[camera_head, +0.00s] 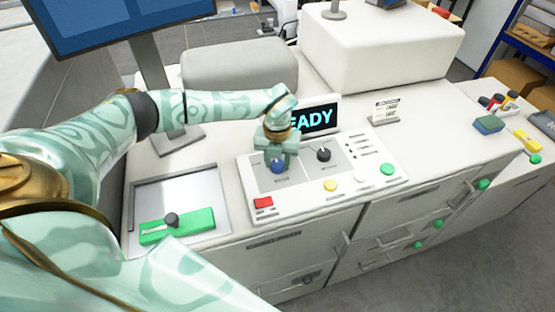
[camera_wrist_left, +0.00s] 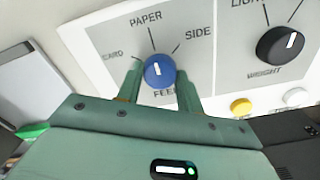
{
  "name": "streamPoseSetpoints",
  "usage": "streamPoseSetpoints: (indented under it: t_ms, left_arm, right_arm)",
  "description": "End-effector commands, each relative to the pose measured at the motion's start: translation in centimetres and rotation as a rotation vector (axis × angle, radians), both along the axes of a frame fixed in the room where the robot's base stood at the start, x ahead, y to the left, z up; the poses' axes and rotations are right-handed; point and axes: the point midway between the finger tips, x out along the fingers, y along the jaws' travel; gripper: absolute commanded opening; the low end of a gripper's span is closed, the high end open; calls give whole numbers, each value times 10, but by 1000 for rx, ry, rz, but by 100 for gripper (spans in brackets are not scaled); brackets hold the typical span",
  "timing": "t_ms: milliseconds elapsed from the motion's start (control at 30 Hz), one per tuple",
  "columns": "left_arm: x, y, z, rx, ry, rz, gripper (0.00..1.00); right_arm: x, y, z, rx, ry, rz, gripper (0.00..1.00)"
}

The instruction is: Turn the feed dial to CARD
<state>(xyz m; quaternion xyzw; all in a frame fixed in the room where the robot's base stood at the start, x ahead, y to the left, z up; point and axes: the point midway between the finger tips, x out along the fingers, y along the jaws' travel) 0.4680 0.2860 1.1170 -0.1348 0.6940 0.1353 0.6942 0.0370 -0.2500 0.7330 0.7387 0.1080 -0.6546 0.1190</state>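The feed dial (camera_head: 277,167) is a round blue knob on the white control panel (camera_head: 225,177). In the left wrist view the feed dial (camera_wrist_left: 160,72) has its white mark pointing up, about at PAPER. My left gripper (camera_head: 275,158) is over the panel with one finger on each side of the dial. In the left wrist view the fingertips (camera_wrist_left: 160,80) come close to its edges; whether they press on it I cannot tell. My right gripper is not in view.
A black weight dial (camera_head: 323,155) sits right of the feed dial. Yellow (camera_head: 330,185), white and green (camera_head: 387,169) buttons and a red switch (camera_head: 263,203) are along the panel. A screen (camera_head: 318,120) stands behind it. A green block (camera_head: 177,226) with a dark knob lies in a tray at left.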

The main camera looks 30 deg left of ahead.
Motion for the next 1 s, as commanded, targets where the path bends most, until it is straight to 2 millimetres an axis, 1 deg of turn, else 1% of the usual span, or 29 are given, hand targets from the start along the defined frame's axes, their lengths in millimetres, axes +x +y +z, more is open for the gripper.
streamPoseSetpoints:
  t_ms: [267,467,667,1000]
  left_arm:
    - [0,0,0,0,0,9,14]
    - [0,0,1,-1,0,68,14]
    - [0,-1,2,-1,-1,201,14]
    - [0,0,2,-1,-1,509,14]
  right_arm:
    - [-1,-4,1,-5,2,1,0]
    - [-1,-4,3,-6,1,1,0]
    - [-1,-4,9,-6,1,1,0]
    - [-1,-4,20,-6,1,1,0]
